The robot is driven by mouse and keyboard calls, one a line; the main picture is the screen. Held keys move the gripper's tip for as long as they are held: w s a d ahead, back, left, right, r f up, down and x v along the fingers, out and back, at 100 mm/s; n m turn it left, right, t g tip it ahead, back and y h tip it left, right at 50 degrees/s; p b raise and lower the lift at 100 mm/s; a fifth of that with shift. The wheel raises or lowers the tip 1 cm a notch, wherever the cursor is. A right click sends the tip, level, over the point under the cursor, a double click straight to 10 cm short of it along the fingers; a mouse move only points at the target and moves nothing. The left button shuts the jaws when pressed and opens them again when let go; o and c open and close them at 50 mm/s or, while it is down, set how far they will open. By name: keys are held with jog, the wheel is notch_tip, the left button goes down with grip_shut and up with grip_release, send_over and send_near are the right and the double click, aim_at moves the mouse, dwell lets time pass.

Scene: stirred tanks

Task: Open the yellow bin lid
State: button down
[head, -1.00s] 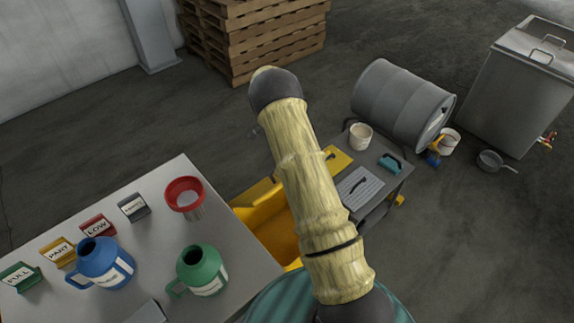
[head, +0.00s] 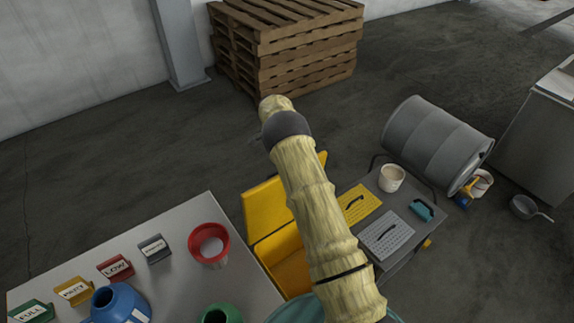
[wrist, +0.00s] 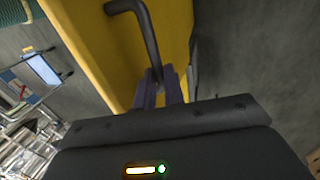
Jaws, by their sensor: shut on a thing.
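The yellow bin (head: 278,250) stands between the grey table and the cart in the head view. Its yellow lid (head: 266,208) is tilted up from the bin, and my arm covers part of it. In the wrist view the lid's yellow face (wrist: 105,45) fills the upper middle, with a dark bar handle (wrist: 143,30) on it. My gripper (wrist: 158,82) is shut on the lower end of this handle. My arm hides the gripper in the head view.
The grey table (head: 185,225) holds a red-rimmed container (head: 209,244), a blue jug (head: 118,304) and several label stands.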

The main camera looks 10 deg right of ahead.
jog(key=shift+s+f, duration=0.15)
jog(key=shift+f, duration=0.3)
jog(key=c, duration=1.6)
grip_release()
jog(key=shift+f, duration=0.1)
jog(key=shift+o, duration=0.6)
jog(key=shift+w+d, duration=0.1)
jog(key=shift+w, duration=0.2)
jog(key=v, duration=1.2)
jog(key=shift+w+a, duration=0.2)
jog(key=shift+a, duration=0.05)
jog(key=shift+d, duration=0.1)
